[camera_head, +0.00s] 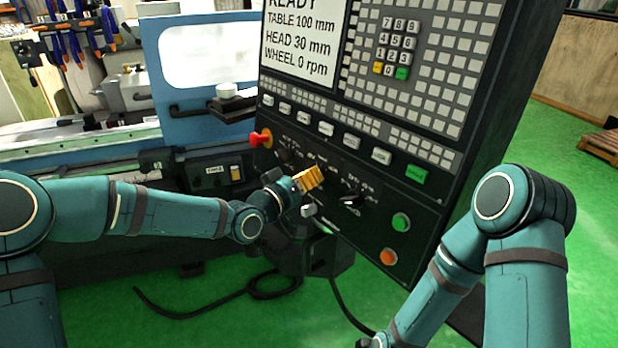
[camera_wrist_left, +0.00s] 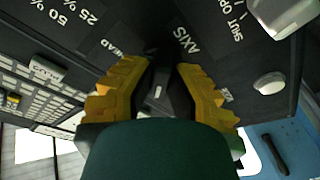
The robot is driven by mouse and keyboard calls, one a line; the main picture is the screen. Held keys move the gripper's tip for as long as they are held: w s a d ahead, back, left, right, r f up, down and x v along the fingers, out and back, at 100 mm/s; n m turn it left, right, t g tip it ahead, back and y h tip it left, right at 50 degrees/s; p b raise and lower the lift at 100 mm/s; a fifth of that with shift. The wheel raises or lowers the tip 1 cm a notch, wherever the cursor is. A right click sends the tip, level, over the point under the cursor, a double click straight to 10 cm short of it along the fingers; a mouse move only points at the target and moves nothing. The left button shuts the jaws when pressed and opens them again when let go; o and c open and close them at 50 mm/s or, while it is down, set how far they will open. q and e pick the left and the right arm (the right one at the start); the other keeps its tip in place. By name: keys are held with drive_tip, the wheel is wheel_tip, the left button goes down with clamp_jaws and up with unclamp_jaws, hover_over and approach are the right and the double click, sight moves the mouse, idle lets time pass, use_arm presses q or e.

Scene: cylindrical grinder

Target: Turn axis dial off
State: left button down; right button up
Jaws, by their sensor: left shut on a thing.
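The black control panel (camera_head: 330,215) slants across the middle of the head view. My left gripper (camera_head: 311,179), with yellow fingers, is at the lower left of the panel. In the left wrist view, the fingers (camera_wrist_left: 160,95) are on both sides of the dark axis dial (camera_wrist_left: 158,92), beside the printed word AXIS, and are shut on it. The fingers and dark palm hide much of the dial, so its exact setting cannot be told. My right arm comes in at the right of the head view; its gripper is out of frame.
A black knob (camera_head: 352,199) is right of the left gripper. A red knob (camera_head: 262,138), green button (camera_head: 400,222) and orange button (camera_head: 388,257) are on the panel. The screen (camera_head: 303,40) reads READY and WHEEL 0 rpm. A pale knob (camera_wrist_left: 269,83) shows in the wrist view.

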use_arm(q)
drive_tip(key=shift+r, duration=0.1)
drive_tip(key=c, duration=0.9)
unclamp_jaws()
drive_tip(key=shift+c, duration=0.2)
drive_tip(key=v, duration=1.2)
